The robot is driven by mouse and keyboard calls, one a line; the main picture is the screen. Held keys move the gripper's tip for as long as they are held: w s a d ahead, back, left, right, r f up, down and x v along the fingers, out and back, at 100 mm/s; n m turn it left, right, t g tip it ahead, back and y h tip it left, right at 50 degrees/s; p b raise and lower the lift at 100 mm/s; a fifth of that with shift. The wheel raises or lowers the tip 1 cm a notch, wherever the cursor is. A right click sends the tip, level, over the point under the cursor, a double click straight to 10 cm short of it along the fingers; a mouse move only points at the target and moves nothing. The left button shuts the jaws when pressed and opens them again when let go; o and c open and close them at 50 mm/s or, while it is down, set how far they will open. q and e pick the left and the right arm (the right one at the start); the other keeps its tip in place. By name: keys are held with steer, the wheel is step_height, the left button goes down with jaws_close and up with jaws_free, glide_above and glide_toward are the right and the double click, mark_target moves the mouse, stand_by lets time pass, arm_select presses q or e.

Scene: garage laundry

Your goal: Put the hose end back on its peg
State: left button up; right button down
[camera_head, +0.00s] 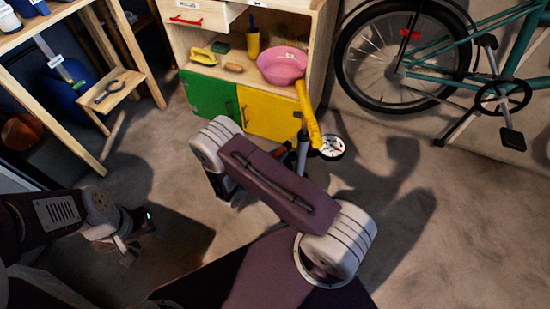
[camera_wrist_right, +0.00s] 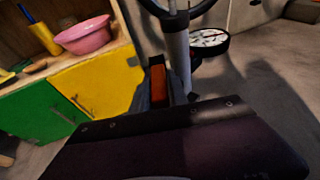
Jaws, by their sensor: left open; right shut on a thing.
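A floor pump stands behind my right arm in the head view, with a yellow handle (camera_head: 308,115), a grey barrel (camera_head: 302,150) and a round white gauge (camera_head: 332,147). The barrel (camera_wrist_right: 179,52) and gauge (camera_wrist_right: 208,38) also show in the right wrist view. My right gripper (camera_wrist_right: 158,92) is shut on the orange hose end (camera_wrist_right: 157,78), close in front of the barrel. I cannot make out the peg. My left gripper (camera_head: 135,238) is open and empty at the lower left, far from the pump.
A cabinet with a green door (camera_head: 210,94) and a yellow door (camera_head: 267,112) stands behind the pump, with a pink basin (camera_head: 282,66) on its shelf. A bicycle (camera_head: 400,60) leans at the right. A wooden rack (camera_head: 130,50) stands left. Floor at right is clear.

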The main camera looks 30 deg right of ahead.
steer(key=shift+f, duration=0.3)
stand_by(0.4)
steer(key=shift+f+b, duration=1.3)
steer(key=shift+f, duration=0.2)
steer(key=c, duration=1.2)
jaws_free()
steer(key=p+v, duration=0.3)
steer(key=v, duration=0.6)
steer(key=shift+p, duration=0.3)
